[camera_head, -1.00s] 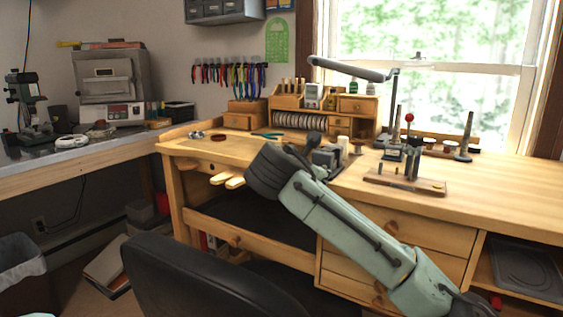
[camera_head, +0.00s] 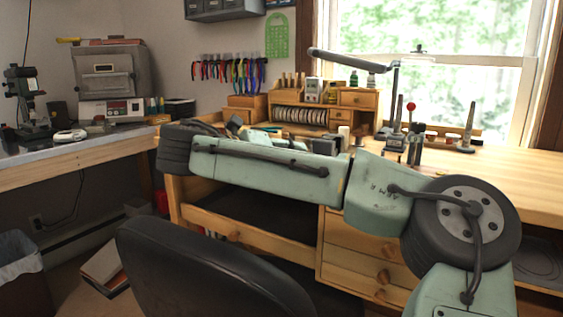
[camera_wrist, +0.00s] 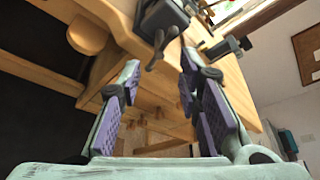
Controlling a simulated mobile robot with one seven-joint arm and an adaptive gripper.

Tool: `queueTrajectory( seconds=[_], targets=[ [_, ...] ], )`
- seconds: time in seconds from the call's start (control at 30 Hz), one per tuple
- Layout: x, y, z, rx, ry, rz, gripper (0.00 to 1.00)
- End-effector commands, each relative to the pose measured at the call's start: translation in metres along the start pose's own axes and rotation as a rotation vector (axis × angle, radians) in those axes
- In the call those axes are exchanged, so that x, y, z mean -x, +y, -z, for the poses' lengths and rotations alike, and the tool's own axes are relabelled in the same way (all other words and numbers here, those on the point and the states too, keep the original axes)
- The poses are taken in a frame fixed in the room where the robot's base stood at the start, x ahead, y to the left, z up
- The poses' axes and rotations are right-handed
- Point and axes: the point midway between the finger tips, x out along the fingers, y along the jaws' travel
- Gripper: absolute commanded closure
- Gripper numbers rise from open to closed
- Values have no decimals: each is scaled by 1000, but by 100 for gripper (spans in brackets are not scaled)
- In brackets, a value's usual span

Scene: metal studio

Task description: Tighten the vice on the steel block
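In the wrist view, the dark vice (camera_wrist: 165,14) sits at the top edge of the picture, on the edge of the wooden bench. Its dark handle (camera_wrist: 159,46) hangs toward me. My gripper (camera_wrist: 158,70) has its two purple-padded fingers well apart, with nothing between them. The handle lies beyond the fingertips, roughly in line with the gap, and appears apart from them. In the head view my arm lies across the bench front and covers most of the vice and my gripper. I cannot make out the steel block clearly in either view.
A black chair (camera_head: 205,265) stands before the bench. A wooden organiser (camera_head: 357,98) and a lamp (camera_head: 350,64) stand at the back. Tools on stands, one with a red ball (camera_head: 411,106), are right of the vice area. The bench's right side (camera_head: 510,180) is clear.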

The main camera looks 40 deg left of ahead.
Motion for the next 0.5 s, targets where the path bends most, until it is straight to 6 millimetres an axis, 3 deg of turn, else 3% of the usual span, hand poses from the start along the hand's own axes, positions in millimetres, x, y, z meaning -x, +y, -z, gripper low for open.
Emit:
queueTrajectory(
  seconds=[0.1,0.5],
  targets=[
    [10,-5,-8,4,-3,-2,68],
    [24,-2,-2,1,-1,-2,68]
  ],
)
